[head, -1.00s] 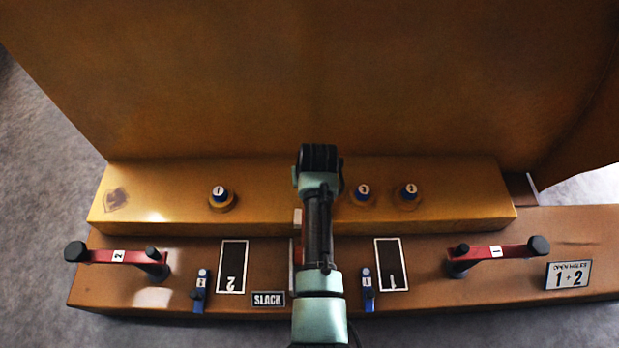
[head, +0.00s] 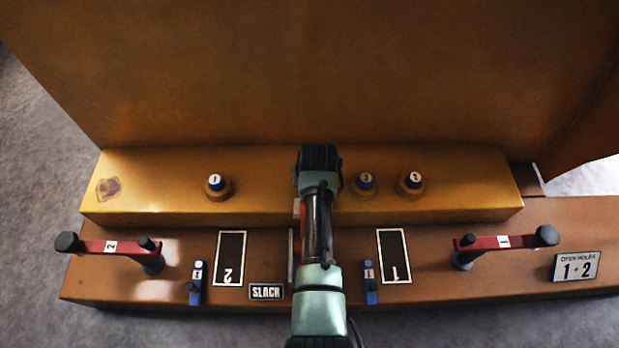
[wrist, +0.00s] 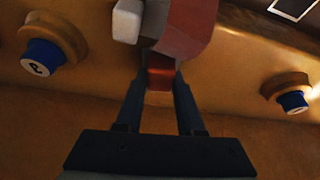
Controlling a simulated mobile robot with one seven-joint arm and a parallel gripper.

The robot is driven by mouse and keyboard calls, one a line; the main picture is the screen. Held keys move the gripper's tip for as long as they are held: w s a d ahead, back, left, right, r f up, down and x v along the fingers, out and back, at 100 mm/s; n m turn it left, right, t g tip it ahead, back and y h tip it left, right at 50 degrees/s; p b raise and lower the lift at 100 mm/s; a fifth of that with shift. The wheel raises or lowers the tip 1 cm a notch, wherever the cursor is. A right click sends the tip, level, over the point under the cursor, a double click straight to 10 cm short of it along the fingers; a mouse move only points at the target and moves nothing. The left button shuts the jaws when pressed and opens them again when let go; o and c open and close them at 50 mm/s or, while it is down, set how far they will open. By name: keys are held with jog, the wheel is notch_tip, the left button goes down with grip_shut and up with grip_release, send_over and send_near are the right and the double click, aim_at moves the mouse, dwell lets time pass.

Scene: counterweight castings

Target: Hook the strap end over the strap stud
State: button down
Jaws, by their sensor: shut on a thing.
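My gripper (wrist: 160,95) is in the wrist view, its two dark fingers shut on a red-orange strap end (wrist: 160,78). The red strap (wrist: 195,30) runs on from there past a grey part, toward the top of the picture. A pale block (wrist: 128,20) sits beside the strap; I cannot tell whether it is the strap stud. In the head view my arm covers the gripper and strap end; a bit of red and pale material (head: 296,208) shows at the arm's left edge, at the front of the yellow ledge.
Blue-topped knobs stand on the yellow ledge (head: 150,205): knob 1 (head: 216,185) left, knobs 3 (head: 364,182) and 2 (head: 412,182) right. Red levers 2 (head: 105,246) and 1 (head: 490,243) flank the lower brown base. A tall yellow wall (head: 300,70) rises behind.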

jog(key=shift+c, duration=2.2)
grip_release()
jog(key=shift+r, duration=0.1)
jog(key=p+v, duration=0.9)
jog(key=v, duration=0.4)
